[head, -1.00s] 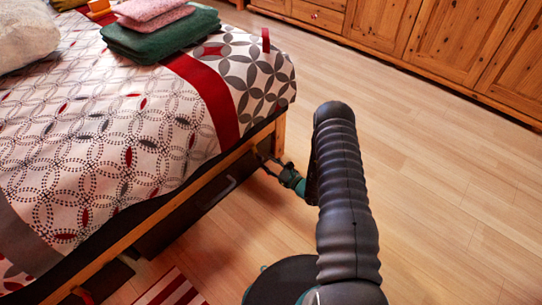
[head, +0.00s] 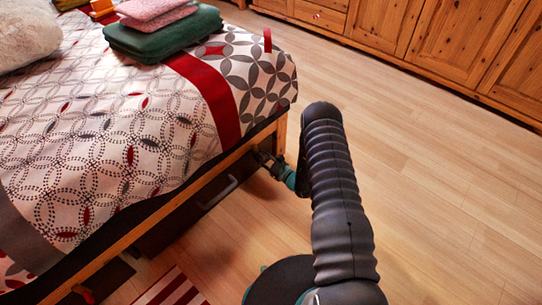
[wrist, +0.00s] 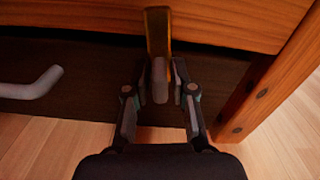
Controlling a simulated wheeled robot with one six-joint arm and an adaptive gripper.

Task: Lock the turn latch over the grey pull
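The turn latch (wrist: 158,30) is a brass-coloured bar on the wooden bed rail in the wrist view. It points down, and its greyish lower end (wrist: 160,82) hangs in front of the dark drawer front. The grey pull (wrist: 32,84) is on that drawer, to the left of the latch; it also shows in the head view (head: 217,193). My gripper (wrist: 160,72) has one finger on each side of the latch's lower end, seemingly with narrow gaps, so it looks open around it. In the head view my gripper (head: 264,158) is at the bed rail, and the latch is hard to make out.
The bed's wooden corner post (wrist: 270,85) stands close to the right of my gripper. A second drawer (head: 108,279) and a striped rug (head: 172,289) are at the lower left. The floor (head: 440,190) to the right is clear up to the wooden cabinets (head: 400,30).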

